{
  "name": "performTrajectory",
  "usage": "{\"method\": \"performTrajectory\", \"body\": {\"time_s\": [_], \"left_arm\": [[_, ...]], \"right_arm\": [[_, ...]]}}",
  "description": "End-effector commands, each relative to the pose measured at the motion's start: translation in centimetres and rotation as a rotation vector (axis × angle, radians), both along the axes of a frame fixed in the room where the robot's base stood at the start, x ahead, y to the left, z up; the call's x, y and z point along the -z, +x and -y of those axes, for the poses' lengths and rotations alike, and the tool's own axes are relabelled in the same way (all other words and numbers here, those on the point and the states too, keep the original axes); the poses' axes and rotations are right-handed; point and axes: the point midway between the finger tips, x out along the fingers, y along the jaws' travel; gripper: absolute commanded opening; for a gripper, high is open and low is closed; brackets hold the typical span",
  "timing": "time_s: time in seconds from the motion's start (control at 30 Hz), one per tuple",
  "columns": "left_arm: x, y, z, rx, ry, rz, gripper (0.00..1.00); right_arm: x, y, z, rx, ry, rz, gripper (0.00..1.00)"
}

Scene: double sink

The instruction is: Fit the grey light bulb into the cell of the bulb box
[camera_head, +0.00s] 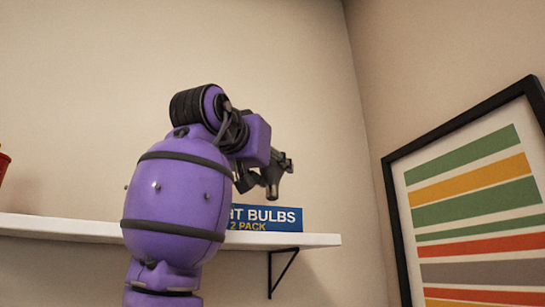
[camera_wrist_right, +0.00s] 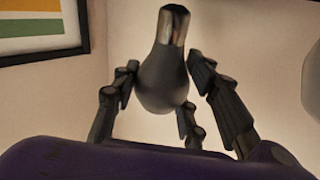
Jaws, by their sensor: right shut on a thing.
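The bulb box (camera_head: 266,218) is blue, with "HT BULBS 2 PACK" showing on its front, and stands on the shelf. My arm hides its left part, and its cells cannot be seen from this low angle. My right gripper (camera_head: 268,180) is above the box in the head view. In the right wrist view, my right gripper (camera_wrist_right: 163,72) is shut on the grey light bulb (camera_wrist_right: 163,80), with fingers on both sides of its round glass. The bulb's metal base points up in that picture. I cannot make out the bulb in the head view. My left gripper is not in view.
The white shelf (camera_head: 312,240) runs along the wall on a black bracket (camera_head: 282,268). A red object (camera_head: 3,165) is cut off at the left edge. A framed striped picture (camera_head: 480,190) hangs at right. A pale rounded shape (camera_wrist_right: 312,80) shows at the wrist view's right edge.

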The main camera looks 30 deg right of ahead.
Motion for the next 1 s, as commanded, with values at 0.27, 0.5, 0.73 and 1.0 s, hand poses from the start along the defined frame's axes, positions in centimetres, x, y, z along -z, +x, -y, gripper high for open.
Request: {"method": "performTrajectory", "body": {"time_s": [0.27,0.5,0.73,1.0], "left_arm": [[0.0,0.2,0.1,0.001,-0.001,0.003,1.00],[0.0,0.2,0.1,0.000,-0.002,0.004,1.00],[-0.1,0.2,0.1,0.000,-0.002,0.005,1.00],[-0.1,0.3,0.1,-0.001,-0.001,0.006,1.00]], "right_arm": [[2.0,0.0,0.0,0.000,-0.001,0.000,0.25],[2.4,-0.1,0.0,0.000,-0.001,0.001,0.25],[2.4,-0.1,0.0,0.000,-0.001,0.001,0.25],[2.4,-0.1,0.0,0.000,-0.001,0.001,0.25]]}}
